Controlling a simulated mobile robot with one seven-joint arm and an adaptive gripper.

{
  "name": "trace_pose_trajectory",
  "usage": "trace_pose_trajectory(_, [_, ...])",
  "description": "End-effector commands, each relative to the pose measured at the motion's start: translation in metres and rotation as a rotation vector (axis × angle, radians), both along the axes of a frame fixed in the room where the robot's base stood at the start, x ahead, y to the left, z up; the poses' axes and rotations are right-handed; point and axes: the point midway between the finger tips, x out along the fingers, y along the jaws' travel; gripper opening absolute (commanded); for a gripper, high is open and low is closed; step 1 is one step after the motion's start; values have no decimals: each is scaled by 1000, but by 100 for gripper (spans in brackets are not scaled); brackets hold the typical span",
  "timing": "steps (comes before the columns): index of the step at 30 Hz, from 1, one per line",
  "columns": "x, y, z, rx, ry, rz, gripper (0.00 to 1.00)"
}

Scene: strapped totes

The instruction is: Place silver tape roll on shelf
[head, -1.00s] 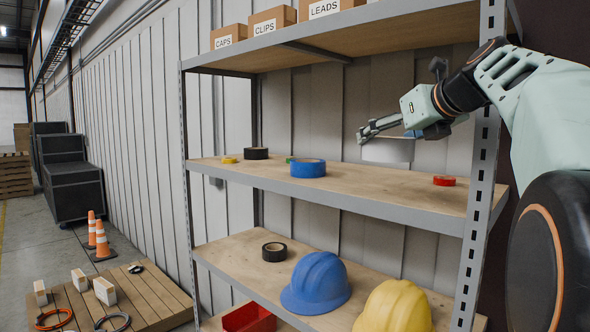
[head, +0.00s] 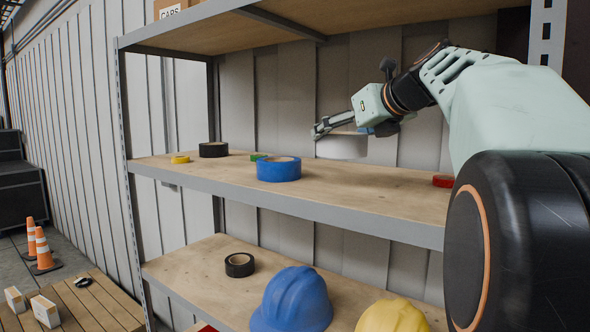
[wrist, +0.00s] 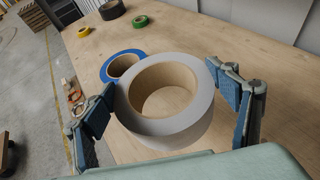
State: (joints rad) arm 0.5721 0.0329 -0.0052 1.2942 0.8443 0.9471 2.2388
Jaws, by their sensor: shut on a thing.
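The silver tape roll (head: 342,147) is between the fingers of my gripper (head: 345,128), just above the middle shelf board (head: 370,188) in the head view. In the wrist view the silver roll (wrist: 168,128) lies flat with its hole facing up, and the blue-padded fingers of my gripper (wrist: 172,112) are on its left and right sides.
A blue tape roll (head: 279,169) stands close to the left. Black (head: 213,150), yellow (head: 180,159) and green (head: 258,157) rolls are farther left, and a red roll (head: 443,181) is at the right. The board between blue and red is clear.

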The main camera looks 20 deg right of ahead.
Motion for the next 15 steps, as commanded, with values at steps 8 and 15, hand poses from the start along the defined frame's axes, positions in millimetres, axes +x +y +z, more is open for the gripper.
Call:
trace_pose_trajectory(8, [0,0,-39,0,-2,0,49])
trace_pose_trajectory(15, [0,0,-71,1,-1,-1,49])
